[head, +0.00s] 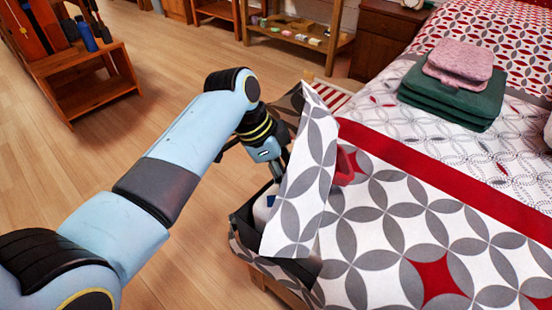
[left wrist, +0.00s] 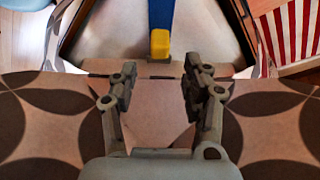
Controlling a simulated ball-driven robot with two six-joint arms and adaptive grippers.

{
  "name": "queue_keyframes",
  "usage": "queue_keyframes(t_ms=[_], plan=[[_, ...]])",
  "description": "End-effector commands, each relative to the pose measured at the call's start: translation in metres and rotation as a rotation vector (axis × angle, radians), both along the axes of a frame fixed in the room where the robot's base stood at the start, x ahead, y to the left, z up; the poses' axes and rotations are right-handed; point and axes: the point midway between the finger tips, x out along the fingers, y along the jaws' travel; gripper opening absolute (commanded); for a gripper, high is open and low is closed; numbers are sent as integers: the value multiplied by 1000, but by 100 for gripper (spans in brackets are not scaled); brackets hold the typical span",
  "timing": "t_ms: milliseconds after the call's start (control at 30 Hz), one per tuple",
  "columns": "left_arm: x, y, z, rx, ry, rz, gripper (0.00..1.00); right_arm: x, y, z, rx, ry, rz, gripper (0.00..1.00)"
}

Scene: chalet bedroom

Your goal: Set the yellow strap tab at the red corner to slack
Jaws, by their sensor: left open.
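The yellow strap tab (left wrist: 160,43) shows in the left wrist view at the top middle, on the end of a blue strap (left wrist: 160,14). My left gripper (left wrist: 158,88) is open, its two fingers apart below the tab in that picture, with nothing seen between them but patterned cloth. In the head view my left gripper (head: 278,163) is at the bed's near left corner, beside a raised patterned flap (head: 304,180). A red piece (head: 345,165) shows just right of the flap. The tab is hidden in the head view. My right gripper is out of view.
The bed (head: 395,240) with patterned bedding fills the right. Folded green (head: 452,98) and pink (head: 460,62) cloths lie on it. A wooden shelf (head: 80,75) stands at upper left. A red-striped rug (head: 330,96) lies beyond the corner. The wooden floor at left is clear.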

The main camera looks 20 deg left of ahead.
Motion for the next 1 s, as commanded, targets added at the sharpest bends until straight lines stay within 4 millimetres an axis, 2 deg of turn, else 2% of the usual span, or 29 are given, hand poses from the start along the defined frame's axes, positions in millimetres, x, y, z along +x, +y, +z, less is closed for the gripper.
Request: queue_keyframes(t_ms=[100,300,633,767,833,967,1000], plan=[[-4,10,23,2,-1,1,48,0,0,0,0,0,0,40],[-9,18,47,0,0,1,48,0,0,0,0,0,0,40],[-10,19,52,0,2,0,48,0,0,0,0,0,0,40],[-10,19,51,-5,14,30,32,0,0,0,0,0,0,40],[-9,19,51,-19,41,106,23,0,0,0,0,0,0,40],[-7,18,52,-82,143,399,6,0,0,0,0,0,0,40],[-6,17,52,-110,188,520,1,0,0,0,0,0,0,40]])
